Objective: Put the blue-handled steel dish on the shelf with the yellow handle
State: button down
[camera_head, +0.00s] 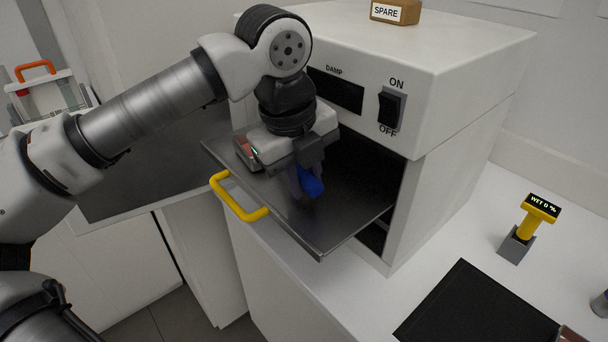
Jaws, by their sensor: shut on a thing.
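The shelf (338,222) is a dark flat metal sheet pulled partly out of the cabinet's opening, with a yellow handle (238,205) on its front edge. My gripper (302,183) is over the shelf, pointing down, shut on the blue handle (313,184) of the dish. The steel body of the dish is not clearly seen; my gripper and the dark opening behind may hide it. I cannot tell whether the dish touches the shelf.
The white cabinet (465,60) has an ON/OFF switch (390,108) and a SPARE block (394,11) on top. A yellow meter (530,222) and black mat (470,310) are on the right counter, which is otherwise mostly clear.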

jog(key=shift+f+b, duration=0.25)
jog(key=shift+b, duration=0.05)
jog(key=c, duration=1.2)
grip_release()
jog(key=shift+o, duration=0.2)
jog(key=shift+r, duration=0.15)
jog(key=shift+w+d+p+v, duration=0.15)
jog(key=shift+p+v, duration=0.45)
jog(key=shift+v, duration=0.35)
jog(key=shift+w+d+p+v, duration=0.1)
jog(key=shift+d+p+v, duration=0.1)
jog(key=shift+p+v, duration=0.55)
jog(key=shift+w+d+p+v, duration=0.15)
jog(key=shift+p+v, duration=0.25)
jog(key=shift+v, duration=0.8)
